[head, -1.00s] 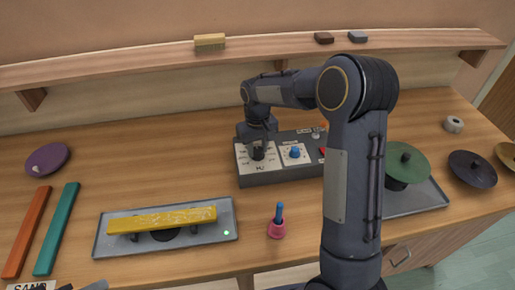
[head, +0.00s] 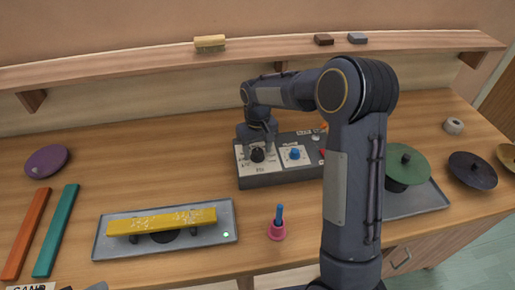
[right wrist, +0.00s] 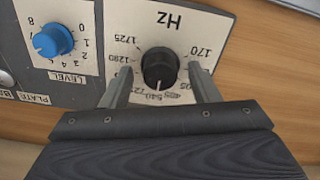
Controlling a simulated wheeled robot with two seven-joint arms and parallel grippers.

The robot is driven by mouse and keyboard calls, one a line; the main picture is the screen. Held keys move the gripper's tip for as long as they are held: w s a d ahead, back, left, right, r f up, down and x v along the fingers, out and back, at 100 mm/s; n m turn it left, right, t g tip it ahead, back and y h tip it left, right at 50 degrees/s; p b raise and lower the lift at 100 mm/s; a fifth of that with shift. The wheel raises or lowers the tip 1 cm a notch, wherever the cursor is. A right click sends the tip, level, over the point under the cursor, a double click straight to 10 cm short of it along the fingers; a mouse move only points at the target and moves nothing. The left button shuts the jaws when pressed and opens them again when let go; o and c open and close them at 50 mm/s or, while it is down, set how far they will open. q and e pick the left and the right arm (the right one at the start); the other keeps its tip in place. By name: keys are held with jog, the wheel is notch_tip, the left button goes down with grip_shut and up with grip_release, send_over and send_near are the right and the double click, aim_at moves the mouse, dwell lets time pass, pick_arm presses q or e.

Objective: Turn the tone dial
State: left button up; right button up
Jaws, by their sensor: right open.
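The tone dial (right wrist: 159,67) is a round black knob on a pale plate marked Hz, with a ring of numbers. In the right wrist view its white pointer line faces down, near the 540 mark. It also shows in the head view (head: 257,154) on the grey control box (head: 285,176). My right gripper (right wrist: 159,74) is open, one finger on each side of the dial, with visible gaps between fingers and knob. In the head view the right gripper (head: 258,143) is just above and behind the dial, partly hidden by its own wrist. My left gripper is not in view.
A blue level knob (right wrist: 53,40) stands beside the Hz plate. A yellow bar lies on a metal tray (head: 222,208) at left front. A shelf (head: 270,45) runs behind.

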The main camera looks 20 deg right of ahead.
aim_at(257, 151)
notch_tip(257, 151, up, 7)
jog(key=shift+b, duration=0.5)
jog(key=shift+r, duration=0.4)
dwell(0.9)
jog(key=shift+s+r, duration=0.1)
jog(key=s+r+t+y, duration=0.1)
jog(key=s+r+t, duration=0.15)
jog(key=s, duration=0.55)
jog(key=s+r+t+y, duration=0.15)
jog(key=s+r, duration=0.25)
jog(key=s, duration=0.4)
jog(key=s+a+f, duration=0.2)
jog(key=s, duration=0.4)
jog(key=s+a+f+m+t+y, duration=0.1)
jog(key=s+a+f, duration=0.1)
jog(key=s, duration=0.4)
jog(key=shift+s+a+f+m+t, duration=0.2)
jog(key=shift+s+a+m+t, duration=0.1)
jog(key=shift+s+a, duration=0.05)
